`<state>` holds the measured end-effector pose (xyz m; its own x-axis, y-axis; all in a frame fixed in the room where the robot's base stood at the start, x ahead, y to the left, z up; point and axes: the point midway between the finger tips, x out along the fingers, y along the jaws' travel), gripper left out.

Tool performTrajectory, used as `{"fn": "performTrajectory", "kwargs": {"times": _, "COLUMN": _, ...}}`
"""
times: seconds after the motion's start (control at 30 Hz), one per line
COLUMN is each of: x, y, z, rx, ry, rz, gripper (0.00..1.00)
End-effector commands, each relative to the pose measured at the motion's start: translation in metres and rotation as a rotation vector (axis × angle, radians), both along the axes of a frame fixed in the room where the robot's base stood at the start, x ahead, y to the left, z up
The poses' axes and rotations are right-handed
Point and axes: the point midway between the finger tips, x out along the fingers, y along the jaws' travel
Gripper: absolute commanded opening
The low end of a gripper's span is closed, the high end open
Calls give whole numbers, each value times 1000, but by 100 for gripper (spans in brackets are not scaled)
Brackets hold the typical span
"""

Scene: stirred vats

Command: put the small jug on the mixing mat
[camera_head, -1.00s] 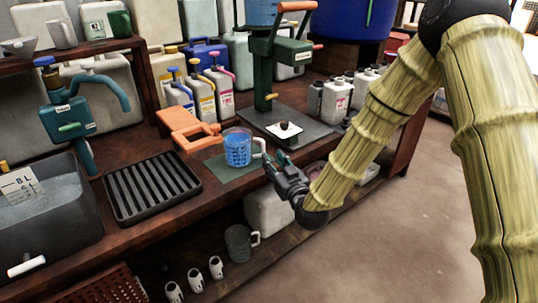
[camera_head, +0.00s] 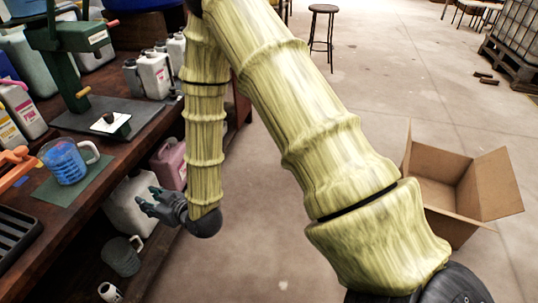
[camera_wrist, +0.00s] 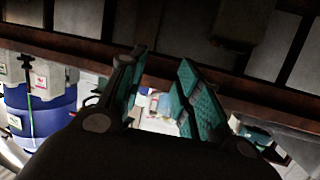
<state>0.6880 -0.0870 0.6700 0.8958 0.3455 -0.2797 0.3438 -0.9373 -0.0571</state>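A clear measuring jug (camera_head: 64,161) with blue contents and a pale handle stands upright on a dark green mat (camera_head: 88,180) near the bench's front edge. A grey jug (camera_head: 121,258) stands on the shelf below; I cannot tell from looks alone which one is called small. My gripper (camera_head: 147,203) is off the bench's front edge, right of and below the blue jug, apart from it. In the wrist view its teal-padded fingers (camera_wrist: 162,82) are spread with nothing held between them. No jug is clear in that view.
A green press (camera_head: 88,48) on a dark plate stands behind the mat, with several bottles around. White and pink canisters (camera_head: 172,163) sit under the bench. An open cardboard box (camera_head: 440,185) lies on the floor at right. The floor between is clear.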

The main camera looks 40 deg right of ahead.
Motion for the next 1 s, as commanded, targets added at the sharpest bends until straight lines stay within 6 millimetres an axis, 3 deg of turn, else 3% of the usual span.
{"fn": "performTrajectory", "kwargs": {"times": 0.03, "x": -21, "y": -8, "z": -37, "rx": -20, "ry": 102, "rz": -8, "gripper": 33}}
{"fn": "performTrajectory", "kwargs": {"times": 0.2, "x": -101, "y": -40, "z": -137, "rx": -77, "ry": 433, "rz": -56, "gripper": 33}}
{"fn": "performTrajectory", "kwargs": {"times": 0.27, "x": -134, "y": -53, "z": -167, "rx": -98, "ry": 549, "rz": -79, "gripper": 33}}
{"fn": "performTrajectory", "kwargs": {"times": 0.4, "x": -219, "y": -84, "z": -224, "rx": -149, "ry": 818, "rz": -142, "gripper": 33}}
{"fn": "performTrajectory", "kwargs": {"times": 0.6, "x": -328, "y": -122, "z": -263, "rx": -211, "ry": 1125, "rz": -238, "gripper": 33}}
{"fn": "performTrajectory", "kwargs": {"times": 0.7, "x": -361, "y": -133, "z": -269, "rx": -232, "ry": 1216, "rz": -272, "gripper": 33}}
{"fn": "performTrajectory", "kwargs": {"times": 0.83, "x": -380, "y": -139, "z": -272, "rx": -243, "ry": 1268, "rz": -293, "gripper": 33}}
{"fn": "performTrajectory", "kwargs": {"times": 1.0, "x": -382, "y": -140, "z": -272, "rx": -244, "ry": 1273, "rz": -295, "gripper": 33}}
